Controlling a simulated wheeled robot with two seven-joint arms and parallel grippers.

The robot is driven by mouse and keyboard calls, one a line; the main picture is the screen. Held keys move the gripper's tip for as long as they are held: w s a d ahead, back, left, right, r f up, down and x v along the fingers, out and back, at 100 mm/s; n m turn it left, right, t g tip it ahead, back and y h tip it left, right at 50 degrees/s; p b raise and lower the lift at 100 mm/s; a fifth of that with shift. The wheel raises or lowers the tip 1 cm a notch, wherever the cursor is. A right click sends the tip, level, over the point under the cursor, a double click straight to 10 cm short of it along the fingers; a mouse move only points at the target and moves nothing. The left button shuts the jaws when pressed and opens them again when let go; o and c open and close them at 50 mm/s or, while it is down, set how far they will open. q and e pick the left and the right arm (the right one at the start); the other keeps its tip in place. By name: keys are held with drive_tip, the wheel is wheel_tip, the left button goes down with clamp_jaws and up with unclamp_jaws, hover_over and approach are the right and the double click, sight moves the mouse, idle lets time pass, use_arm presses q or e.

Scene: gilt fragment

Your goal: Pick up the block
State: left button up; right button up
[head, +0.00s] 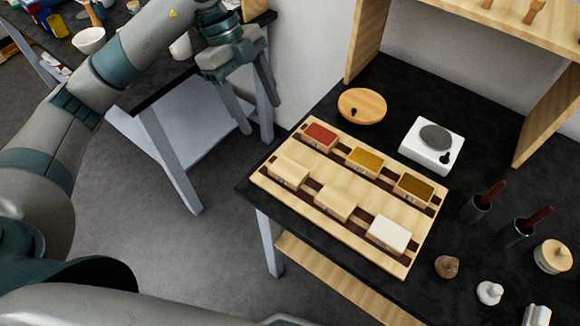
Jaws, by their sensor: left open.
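Several small block-like boxes sit in two rows on a wooden board (274,186) on the black table. The back row has a red-topped one (320,134), a yellow one (366,158) and a dark gold one (414,186). The front row has two pale wood ones (289,170) and a white-topped one (388,233). I cannot tell which is the block. My left gripper (260,123) is open and empty, fingers pointing down, left of and apart from the board. My right gripper is not in view.
Behind the board are a round wooden lid or dish (362,105) and a white scale-like device (431,143). Two dark holders with tools (478,206) and small lumps and jars stand at right. A wooden shelf (500,18) rises behind. A grey-legged side table (185,115) stands at left.

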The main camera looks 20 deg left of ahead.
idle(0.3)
use_arm(q)
drive_tip(key=p, duration=0.4)
approach(288, 169)
drive_tip(key=x, duration=0.2)
drive_tip(key=shift+s+f, duration=0.25)
drive_tip(key=shift+s, duration=0.1)
drive_tip(key=shift+d+f, duration=0.2)
drive_tip(key=shift+f, duration=0.25)
drive_tip(key=shift+d+f+p, duration=0.25)
drive_tip(key=shift+f+p, duration=0.15)
drive_tip(key=shift+f, duration=0.05)
drive_tip(key=p+x, duration=0.1)
drive_tip(key=x, duration=0.2)
drive_tip(key=shift+w+p, duration=0.15)
drive_tip(key=shift+p, duration=0.15)
drive_tip(key=shift+d+f, duration=0.2)
drive_tip(key=shift+f, duration=0.4)
